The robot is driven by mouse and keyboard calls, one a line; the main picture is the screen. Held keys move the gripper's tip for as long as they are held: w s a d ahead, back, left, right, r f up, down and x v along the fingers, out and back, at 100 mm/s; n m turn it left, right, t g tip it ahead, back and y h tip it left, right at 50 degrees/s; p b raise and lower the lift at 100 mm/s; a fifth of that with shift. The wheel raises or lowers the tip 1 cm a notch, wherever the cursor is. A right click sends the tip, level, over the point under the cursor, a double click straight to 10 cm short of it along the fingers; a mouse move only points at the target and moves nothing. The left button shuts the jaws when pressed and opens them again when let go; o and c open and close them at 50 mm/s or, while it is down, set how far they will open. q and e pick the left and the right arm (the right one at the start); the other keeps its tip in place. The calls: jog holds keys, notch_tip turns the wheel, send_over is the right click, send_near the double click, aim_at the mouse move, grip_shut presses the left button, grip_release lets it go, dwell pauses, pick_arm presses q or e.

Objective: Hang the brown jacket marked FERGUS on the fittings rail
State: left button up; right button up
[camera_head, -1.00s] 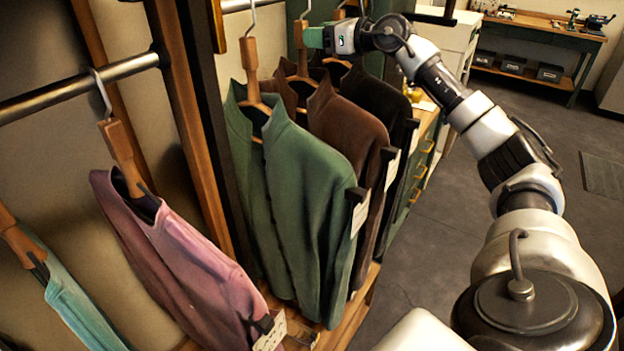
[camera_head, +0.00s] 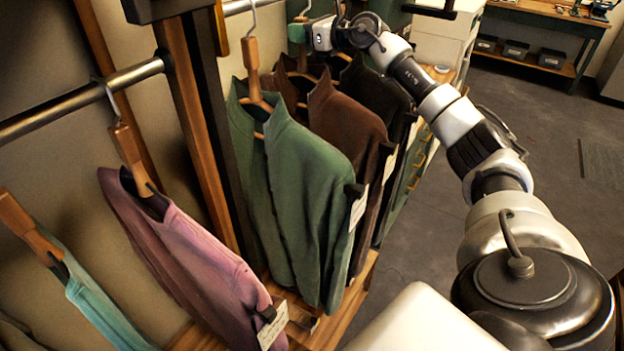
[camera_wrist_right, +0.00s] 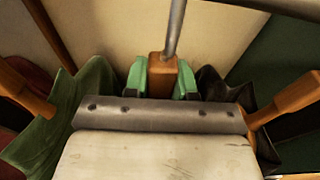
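The brown jacket (camera_head: 345,122) hangs on a wooden hanger between a green jacket and a darker one. A pale tag (camera_head: 389,163) is at its cuff; its writing is too small to read. My right gripper (camera_head: 297,33) is at the neck of the brown jacket's hanger. In the right wrist view its green fingers (camera_wrist_right: 162,80) lie against both sides of the wooden hanger neck (camera_wrist_right: 162,70), with no clear gap, below the metal hook. A metal rail (camera_head: 80,100) runs at the left; no rail label is legible. My left gripper is out of view.
The green jacket (camera_head: 300,180) hangs nearest, with the dark jacket (camera_head: 385,98) behind. A pink jacket (camera_head: 195,255) and a teal garment (camera_head: 95,305) hang at the left. A wooden post (camera_head: 200,130) stands between the two groups. Open floor (camera_head: 530,130) lies right.

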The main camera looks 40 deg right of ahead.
grip_shut()
jog(key=shift+r, duration=0.2)
jog(key=shift+d, duration=0.1)
jog(key=shift+r, duration=0.1)
jog(key=shift+r+p, duration=1.05)
jog(key=shift+p, duration=0.1)
jog(key=shift+s+d+f+b, duration=0.1)
jog(key=shift+s+d+b, duration=0.05)
jog(key=shift+s+b, duration=0.2)
jog(key=b+v, duration=0.2)
jog(key=v, duration=0.1)
jog(key=b+v, duration=0.1)
jog(key=v, duration=0.1)
jog(key=shift+s+f+b, duration=0.15)
jog(key=shift+b, duration=0.15)
